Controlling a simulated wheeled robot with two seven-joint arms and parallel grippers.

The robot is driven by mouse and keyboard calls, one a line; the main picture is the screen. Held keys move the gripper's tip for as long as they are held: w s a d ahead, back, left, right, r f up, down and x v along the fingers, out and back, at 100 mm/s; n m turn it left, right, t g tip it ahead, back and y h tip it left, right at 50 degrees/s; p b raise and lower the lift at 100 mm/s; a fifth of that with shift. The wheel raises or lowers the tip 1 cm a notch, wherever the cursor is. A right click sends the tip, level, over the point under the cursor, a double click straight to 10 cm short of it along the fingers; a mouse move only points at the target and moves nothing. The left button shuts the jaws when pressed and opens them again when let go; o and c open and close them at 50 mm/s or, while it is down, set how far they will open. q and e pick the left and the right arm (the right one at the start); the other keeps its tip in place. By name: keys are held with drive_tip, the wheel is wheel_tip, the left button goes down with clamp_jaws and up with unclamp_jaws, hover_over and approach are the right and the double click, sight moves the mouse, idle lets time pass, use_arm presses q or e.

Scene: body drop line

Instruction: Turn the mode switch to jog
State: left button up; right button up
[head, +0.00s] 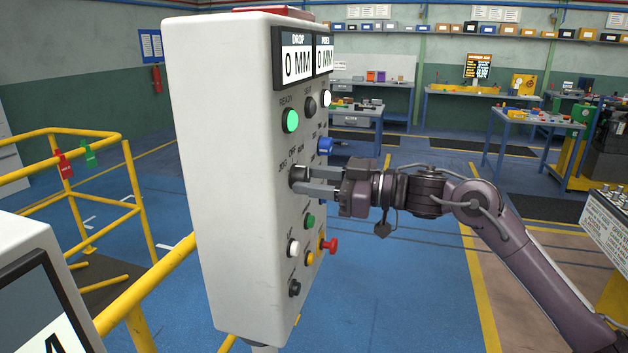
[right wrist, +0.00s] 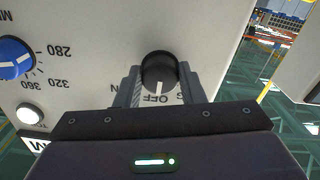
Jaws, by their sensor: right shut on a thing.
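The mode switch (head: 296,175) is a black round knob on the grey control box (head: 222,180), under the labels JOG, OFF and RUN. My right gripper (head: 304,181) comes in from the right and is shut on this knob. In the right wrist view, which shows the panel upside down, the knob (right wrist: 158,66) sits between the two fingers (right wrist: 159,82). Its white pointer line is at the OFF label. The JOG label is mostly hidden by a finger there. My left gripper is not in view.
A blue dial (head: 325,146) and a green button (head: 290,121) sit above the switch. White, green, yellow and black buttons and a red knob (head: 329,246) are below it. Yellow railing (head: 150,285) stands at the left. Floor behind my right arm is open.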

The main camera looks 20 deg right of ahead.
drive_tip(key=n+b, duration=0.2)
drive_tip(key=n, duration=0.3)
drive_tip(key=shift+b, duration=0.35)
drive_tip(key=shift+w+r+n+b, duration=0.1)
drive_tip(key=shift+n+b, duration=0.75)
drive_tip(key=shift+n, duration=1.55)
drive_tip(key=o, duration=1)
drive_tip(key=shift+d, duration=0.1)
